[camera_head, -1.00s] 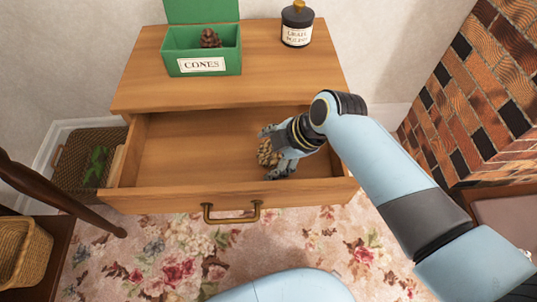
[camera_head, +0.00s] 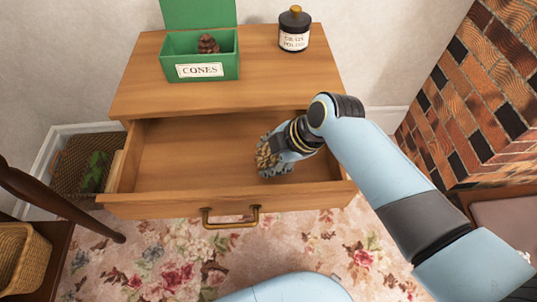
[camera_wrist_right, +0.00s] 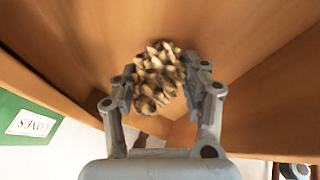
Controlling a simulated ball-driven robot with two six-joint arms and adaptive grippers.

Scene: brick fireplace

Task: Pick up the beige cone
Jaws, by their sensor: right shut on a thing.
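The beige cone (camera_head: 265,156) is inside the open drawer, right of its middle. It also shows in the right wrist view (camera_wrist_right: 158,72), between the fingers. My right gripper (camera_head: 268,158) is shut on the cone, with a finger on either side of it. In the right wrist view the right gripper (camera_wrist_right: 160,88) has both fingers against the cone. I cannot tell whether the cone still touches the drawer floor. My left gripper is not in view.
The open drawer (camera_head: 190,160) has walls around the gripper. On the cabinet top stand a green box (camera_head: 170,62) labelled CONES, holding a brown cone (camera_head: 208,44), and a dark bottle (camera_head: 295,28). A brick fireplace (camera_head: 480,90) stands at right. Baskets (camera_head: 25,260) are at left.

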